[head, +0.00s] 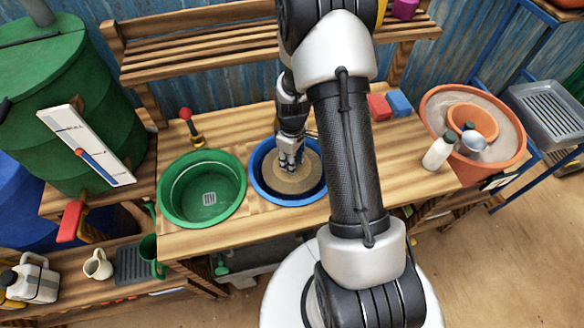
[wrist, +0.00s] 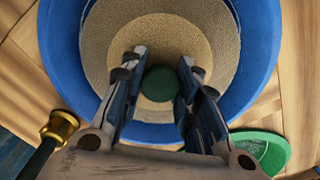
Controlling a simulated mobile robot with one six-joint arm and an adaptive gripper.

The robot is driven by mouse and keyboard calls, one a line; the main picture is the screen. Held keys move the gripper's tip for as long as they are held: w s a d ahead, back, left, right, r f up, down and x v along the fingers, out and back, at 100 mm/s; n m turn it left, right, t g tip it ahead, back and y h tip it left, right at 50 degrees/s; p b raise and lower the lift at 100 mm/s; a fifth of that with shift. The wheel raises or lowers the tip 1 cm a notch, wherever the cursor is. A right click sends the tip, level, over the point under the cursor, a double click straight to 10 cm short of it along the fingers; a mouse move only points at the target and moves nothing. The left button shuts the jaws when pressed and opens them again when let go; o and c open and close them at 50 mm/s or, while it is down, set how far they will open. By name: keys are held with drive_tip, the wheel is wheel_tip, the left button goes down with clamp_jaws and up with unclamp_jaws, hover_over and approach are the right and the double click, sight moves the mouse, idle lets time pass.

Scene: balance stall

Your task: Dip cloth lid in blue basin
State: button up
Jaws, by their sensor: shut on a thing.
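The blue basin (head: 256,163) is set in the wooden counter beside the green basin; its rim also shows in the wrist view (wrist: 263,65). The cloth lid (head: 292,182), a round tan woven disc, lies within the blue basin's rim; it fills much of the wrist view (wrist: 160,35). A dark green round knob (wrist: 160,84) stands at its middle. My gripper (wrist: 160,72) points down over the lid, shut on the knob between its two fingers. In the head view my gripper (head: 289,165) hides part of the lid and basin. I cannot tell how deep the lid sits.
The green basin (head: 237,202) is close on the left, with a red-knobbed brass fitting (head: 190,125) behind it. Red (head: 378,107) and blue (head: 398,103) blocks lie at back right. A white bottle (head: 438,152) stands beside the terracotta bowl (head: 431,101). A slatted shelf (head: 200,60) runs behind.

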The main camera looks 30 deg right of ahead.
drive_tip(key=shift+r+p, duration=2.2)
drive_tip(key=shift+r, duration=1.2)
wheel_tip(320, 180, up, 4)
drive_tip(key=p, duration=0.2)
drive_tip(key=shift+p, duration=0.4)
